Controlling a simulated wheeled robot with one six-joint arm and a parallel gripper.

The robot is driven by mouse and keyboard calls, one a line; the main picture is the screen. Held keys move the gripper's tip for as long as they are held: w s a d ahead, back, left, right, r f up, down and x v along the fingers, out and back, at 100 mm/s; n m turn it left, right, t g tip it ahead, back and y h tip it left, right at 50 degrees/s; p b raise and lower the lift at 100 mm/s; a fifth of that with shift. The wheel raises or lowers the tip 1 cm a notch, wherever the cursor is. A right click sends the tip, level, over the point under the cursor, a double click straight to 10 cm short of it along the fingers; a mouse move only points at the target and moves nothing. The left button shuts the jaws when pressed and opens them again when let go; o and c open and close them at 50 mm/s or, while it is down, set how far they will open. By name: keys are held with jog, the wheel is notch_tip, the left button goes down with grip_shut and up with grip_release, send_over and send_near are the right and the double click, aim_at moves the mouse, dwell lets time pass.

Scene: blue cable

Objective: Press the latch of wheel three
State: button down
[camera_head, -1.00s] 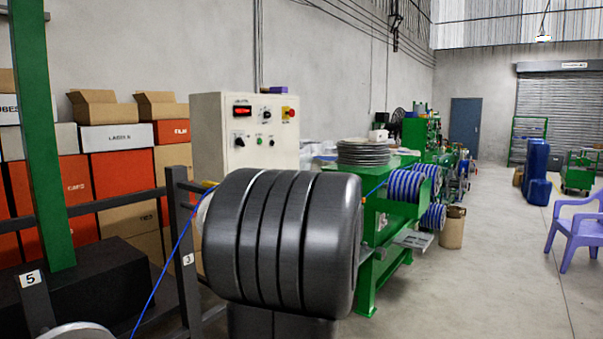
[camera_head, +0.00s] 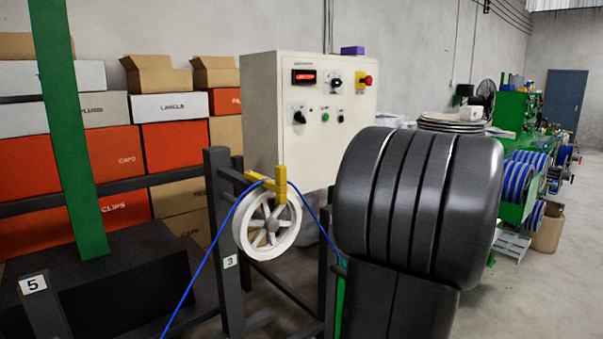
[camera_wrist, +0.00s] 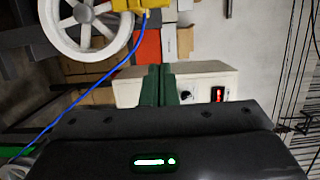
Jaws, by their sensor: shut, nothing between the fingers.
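Wheel three is a white spoked wheel (camera_head: 267,224) on a dark post with a label "3" (camera_head: 230,261), left of my arm in the head view. A yellow latch (camera_head: 280,186) sits at its top, and the blue cable (camera_head: 203,262) runs up to it and down the other side. In the wrist view the wheel (camera_wrist: 88,27) and latch (camera_wrist: 125,8) are at the upper left, cut by the frame edge. My gripper (camera_wrist: 161,72) shows as dark green fingers, shut and empty, below and right of the latch and apart from it. I cannot make out the fingertips in the head view.
A white control box (camera_head: 310,120) stands behind the wheel. A dark post labelled "5" (camera_head: 34,284) and a green column (camera_head: 68,130) are at the left. Stacked boxes (camera_head: 175,150) line the wall. Green machinery with blue spools (camera_head: 518,180) is at the right.

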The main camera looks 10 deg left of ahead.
jog(key=shift+w+a, duration=0.1)
jog(key=shift+a, duration=0.05)
jog(key=a+p, duration=0.4)
jog(key=a, duration=0.7)
jog(key=shift+w+a, duration=0.2)
jog(key=shift+w, duration=0.25)
